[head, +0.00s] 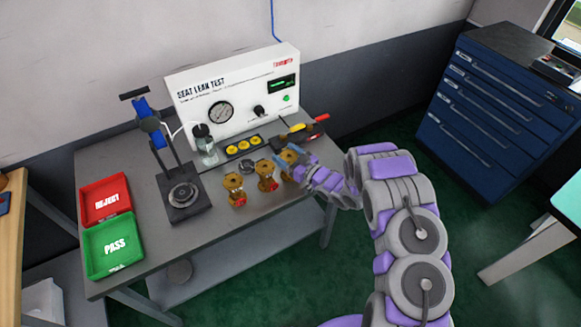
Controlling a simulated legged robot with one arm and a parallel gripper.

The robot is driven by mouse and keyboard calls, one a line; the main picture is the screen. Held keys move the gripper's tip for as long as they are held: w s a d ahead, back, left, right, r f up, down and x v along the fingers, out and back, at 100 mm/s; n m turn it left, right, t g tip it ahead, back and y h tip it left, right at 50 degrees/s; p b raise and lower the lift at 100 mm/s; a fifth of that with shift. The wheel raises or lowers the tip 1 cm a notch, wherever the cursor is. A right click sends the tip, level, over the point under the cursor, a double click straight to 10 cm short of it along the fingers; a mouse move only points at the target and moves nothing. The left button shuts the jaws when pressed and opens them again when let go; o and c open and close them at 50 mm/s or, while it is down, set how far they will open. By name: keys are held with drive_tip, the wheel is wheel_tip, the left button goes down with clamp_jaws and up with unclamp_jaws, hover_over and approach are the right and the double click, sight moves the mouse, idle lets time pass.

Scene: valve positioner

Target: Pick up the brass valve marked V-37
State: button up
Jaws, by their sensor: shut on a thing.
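Three brass valves stand in a row on the grey bench (215,232) in the head view: a left one (235,190), a middle one (266,174) and a right one (287,172). Red parts show low on the left and middle ones. Their markings are too small to read, so I cannot tell which is V-37. My gripper (293,164) reaches in from the right and is shut on the right valve, partly hiding it. The valve looks upright; I cannot tell whether it touches the bench.
A red REJECT tray (104,200) and green PASS tray (113,243) lie at the bench's left. A black stand with a blue clamp (150,124) stands beside them. The white seat leak tester (240,95) is behind. Screwdrivers (305,126) lie right. A blue drawer cabinet (490,105) stands apart.

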drive_tip(key=shift+a, duration=0.1)
drive_tip(key=c, duration=0.3)
clamp_jaws()
